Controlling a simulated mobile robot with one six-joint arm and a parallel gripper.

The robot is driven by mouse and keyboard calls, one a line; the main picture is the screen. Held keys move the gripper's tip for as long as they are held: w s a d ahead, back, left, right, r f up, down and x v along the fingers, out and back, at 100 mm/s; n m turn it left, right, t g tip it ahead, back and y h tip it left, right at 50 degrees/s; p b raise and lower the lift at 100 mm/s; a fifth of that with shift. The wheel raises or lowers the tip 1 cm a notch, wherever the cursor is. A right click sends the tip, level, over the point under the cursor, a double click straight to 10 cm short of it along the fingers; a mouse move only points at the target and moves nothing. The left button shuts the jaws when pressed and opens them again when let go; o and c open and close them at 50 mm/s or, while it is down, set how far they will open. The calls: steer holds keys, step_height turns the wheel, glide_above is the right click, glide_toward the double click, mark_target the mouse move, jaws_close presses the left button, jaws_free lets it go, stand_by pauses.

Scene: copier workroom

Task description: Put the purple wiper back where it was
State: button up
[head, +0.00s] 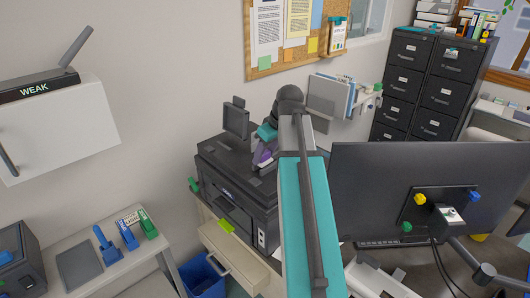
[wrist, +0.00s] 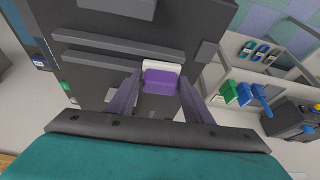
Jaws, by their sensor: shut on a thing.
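My gripper (wrist: 159,84) is shut on the purple wiper (wrist: 161,77), which has a pale edge at its far end in the wrist view. In the head view the purple wiper (head: 263,156) shows as a small patch by my gripper, over the black printer (head: 238,185). My arm hides part of it. I cannot tell whether the wiper touches the printer. Two blue tools (head: 107,247) and a green one (head: 148,228) stand on the pale table at the left, next to a small labelled card (head: 131,217). They also show at the right of the wrist view.
A blue bin (head: 204,277) stands between the table and the printer stand. A large monitor (head: 415,190) is close on the right. A white wall cabinet (head: 58,130) hangs at the left.

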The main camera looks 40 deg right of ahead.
steer(key=shift+f, duration=0.35)
stand_by(0.6)
steer(key=o, duration=1.4)
steer(key=shift+b+v, duration=1.85)
steer(key=shift+v, duration=5.05)
